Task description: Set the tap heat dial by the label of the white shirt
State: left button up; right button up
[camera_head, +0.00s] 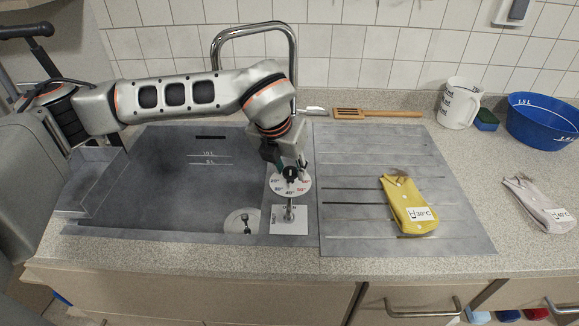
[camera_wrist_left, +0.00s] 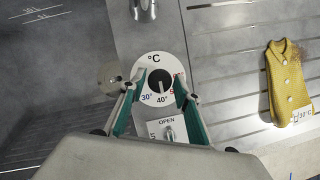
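The white shirt (camera_head: 540,205) lies folded on the counter at the far right; its label (camera_head: 559,215) appears to read 40°C. The heat dial (camera_head: 291,187) is a white disc with degree marks around a black knob. In the left wrist view the dial (camera_wrist_left: 147,63) shows °C at the top, 30° and 40° along its lower edge; the right-hand marks are partly hidden. I cannot clearly tell where the knob (camera_wrist_left: 160,80) points. My left gripper (camera_wrist_left: 156,91) is open, its fingers either side of the knob and above the dial; contact cannot be told. My right gripper is not in view.
An OPEN/SHUT lever plate (camera_head: 290,222) sits just in front of the dial. A yellow shirt (camera_head: 408,203) labelled 30°C lies on the drainboard (camera_head: 350,160). The sink (camera_head: 190,190) is left. A jug (camera_head: 459,103), sponge (camera_head: 487,120) and blue basin (camera_head: 543,121) stand back right.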

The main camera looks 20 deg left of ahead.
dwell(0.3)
pick_arm(q)
jog(key=v, duration=1.2)
jog(key=shift+a, duration=0.1)
